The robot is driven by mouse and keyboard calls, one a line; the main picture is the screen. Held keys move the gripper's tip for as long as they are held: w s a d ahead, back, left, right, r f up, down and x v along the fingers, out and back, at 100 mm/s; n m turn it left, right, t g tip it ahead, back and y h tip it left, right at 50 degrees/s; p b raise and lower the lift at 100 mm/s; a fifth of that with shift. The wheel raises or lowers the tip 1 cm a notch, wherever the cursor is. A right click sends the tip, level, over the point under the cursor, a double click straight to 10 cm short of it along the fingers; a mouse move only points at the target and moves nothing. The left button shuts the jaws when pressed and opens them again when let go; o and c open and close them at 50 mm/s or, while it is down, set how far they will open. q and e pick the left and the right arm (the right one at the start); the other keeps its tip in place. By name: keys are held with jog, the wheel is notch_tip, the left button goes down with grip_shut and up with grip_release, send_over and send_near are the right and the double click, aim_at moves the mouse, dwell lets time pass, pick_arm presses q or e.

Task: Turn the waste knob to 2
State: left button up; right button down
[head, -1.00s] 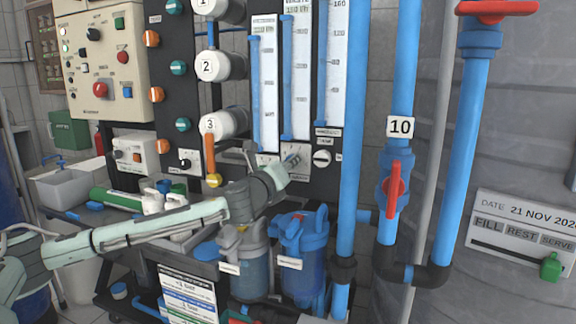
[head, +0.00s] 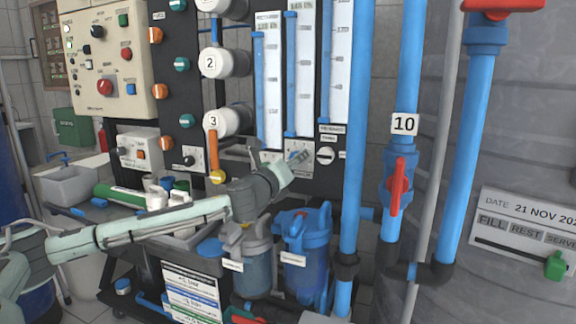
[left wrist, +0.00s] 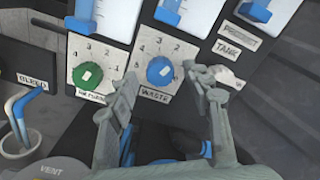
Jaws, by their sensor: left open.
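The blue waste knob (left wrist: 160,71) is on a white numbered plate (left wrist: 139,82) marked WASTE in the left wrist view. It has a pale mark on its face; which number that mark points to is unclear. My left gripper (left wrist: 160,74) is open and empty, with one finger on each side of the knob in the picture. I cannot tell whether the fingers touch it. In the head view my left gripper (head: 296,160) reaches the panel below the flow tubes and largely hides the knob. My right gripper is not in view.
A green knob (left wrist: 88,77) on a similar plate is just left of the waste knob. A white tank knob (left wrist: 228,77) is close behind the right finger. Vertical blue pipes (head: 355,130) run right of the panel.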

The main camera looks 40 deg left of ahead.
pick_arm(q)
jog(key=v, duration=1.2)
jog(key=shift+f, duration=0.1)
